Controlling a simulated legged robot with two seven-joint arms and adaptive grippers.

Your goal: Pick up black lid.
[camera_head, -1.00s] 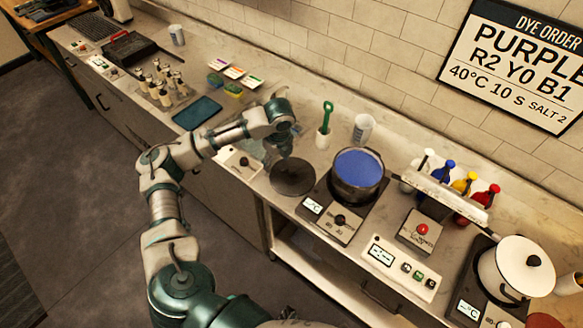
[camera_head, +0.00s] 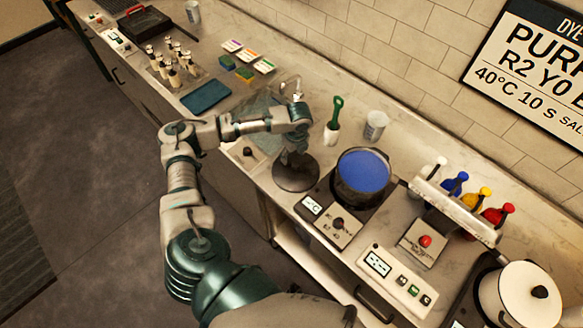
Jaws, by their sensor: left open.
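The black lid (camera_head: 292,184) lies flat on the counter, left of the dark pot with blue liquid (camera_head: 363,172). My left gripper (camera_head: 294,157) points down over the lid and hides its back part and middle. The gripper is open, and its fingers are dark against the dark lid. I cannot tell whether the fingertips touch it. My right gripper is not in view.
The pot stands on a hot plate (camera_head: 338,224) close to the lid's right. A white holder with a green-handled tool (camera_head: 332,130) and a cup (camera_head: 375,125) stand behind. A sink (camera_head: 257,112) lies behind left. A white lidded pot (camera_head: 515,295) is at far right.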

